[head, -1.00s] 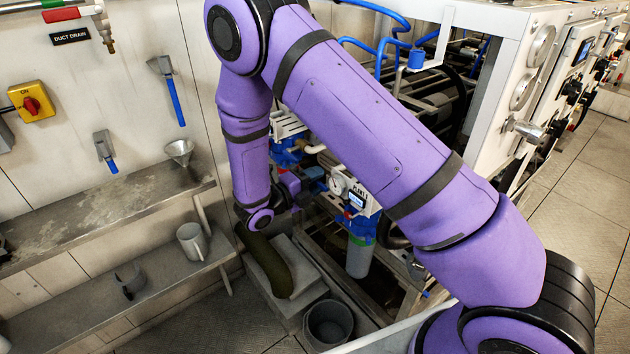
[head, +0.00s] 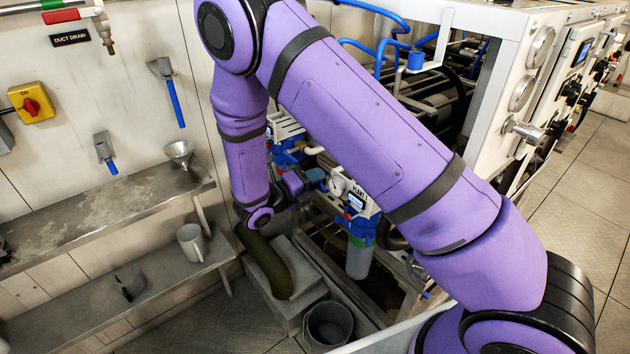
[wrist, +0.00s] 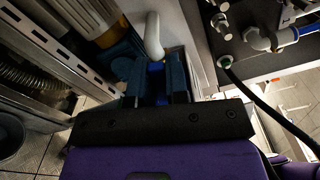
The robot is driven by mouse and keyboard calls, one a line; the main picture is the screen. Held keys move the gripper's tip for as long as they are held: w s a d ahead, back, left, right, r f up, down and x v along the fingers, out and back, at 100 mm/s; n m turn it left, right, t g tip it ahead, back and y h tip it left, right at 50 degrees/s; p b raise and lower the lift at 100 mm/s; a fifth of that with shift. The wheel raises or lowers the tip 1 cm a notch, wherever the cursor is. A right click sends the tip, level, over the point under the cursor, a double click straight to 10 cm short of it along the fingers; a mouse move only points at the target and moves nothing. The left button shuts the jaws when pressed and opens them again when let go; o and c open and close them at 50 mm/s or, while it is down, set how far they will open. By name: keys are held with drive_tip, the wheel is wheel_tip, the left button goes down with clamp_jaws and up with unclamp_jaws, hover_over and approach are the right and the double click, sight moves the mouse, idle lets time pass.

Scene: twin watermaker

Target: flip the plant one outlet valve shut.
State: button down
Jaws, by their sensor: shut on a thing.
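In the wrist view my gripper (wrist: 157,82) has its two dark fingers on either side of a small blue piece, which looks like the valve handle (wrist: 157,72). The gripper is shut on it. A white pipe (wrist: 153,36) runs just beyond the fingertips. The handle's exact angle and the valve body are mostly hidden by the fingers. In the head view my purple arm reaches down beside the plant unit with a small display box (head: 357,201); the fingertips and handle cannot be made out clearly there.
A round gauge (head: 338,186) and a filter housing (head: 358,258) sit close to the right of my wrist. Shelves (head: 110,215) line the left wall. In the wrist view a black hose (wrist: 262,105) curves on the right.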

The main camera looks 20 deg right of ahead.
sight(325, 187)
drive_tip(key=m, duration=0.1)
drive_tip(key=r+m, duration=0.1)
drive_tip(key=m, duration=0.1)
drive_tip(key=shift+s+r+m, duration=0.1)
drive_tip(key=shift+s+m, duration=0.2)
drive_tip(key=m, duration=0.1)
drive_tip(key=s+r+m, duration=0.1)
drive_tip(key=m, duration=0.1)
drive_tip(key=shift+d+m, duration=0.2)
drive_tip(key=shift+m, duration=0.1)
drive_tip(key=m, duration=0.1)
drive_tip(key=s+m, duration=0.1)
drive_tip(key=m, duration=0.1)
drive_tip(key=shift+d+r+m, duration=0.15)
drive_tip(key=shift+r+m, duration=0.05)
drive_tip(key=shift+m, duration=0.1)
drive_tip(key=shift+s+d+r+m, duration=0.1)
drive_tip(key=shift+s+m, duration=0.2)
drive_tip(key=shift+m, duration=0.6)
drive_tip(key=shift+s+d+m, duration=0.1)
drive_tip(key=shift+s+m, duration=0.15)
drive_tip(key=shift+m, duration=0.65)
drive_tip(key=c, duration=1.1)
unclamp_jaws()
